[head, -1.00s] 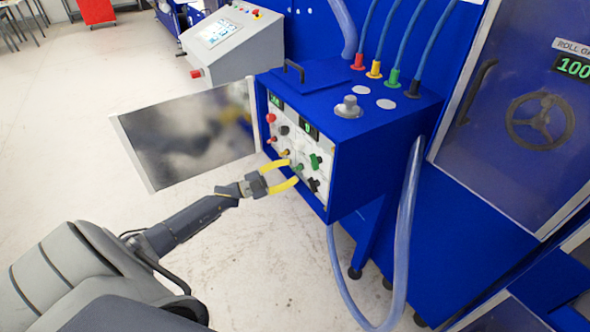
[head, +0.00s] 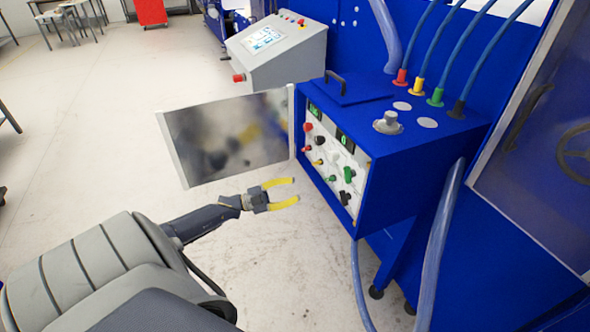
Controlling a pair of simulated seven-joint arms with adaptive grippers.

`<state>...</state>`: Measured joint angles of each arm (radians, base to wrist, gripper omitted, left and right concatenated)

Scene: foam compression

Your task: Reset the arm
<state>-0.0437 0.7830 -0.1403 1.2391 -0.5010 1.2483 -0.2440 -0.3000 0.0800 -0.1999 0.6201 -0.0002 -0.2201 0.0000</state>
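My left gripper (head: 296,191) has two yellow fingers, spread apart with nothing between them. It is in front of and a little below the open control box, apart from its panel. My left arm (head: 200,220) reaches in from the lower left. The blue control box (head: 415,170) has a white panel (head: 335,168) with coloured knobs, valve handles and small green displays. Its door (head: 228,138) stands swung open to the left, behind the gripper. My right gripper is not in view.
A grey console (head: 275,50) with a screen stands behind the box. Coloured hose fittings (head: 416,87) and a round knob (head: 388,122) are on the box top. A clear hose (head: 440,240) hangs at the right. The floor (head: 90,130) at the left is largely clear.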

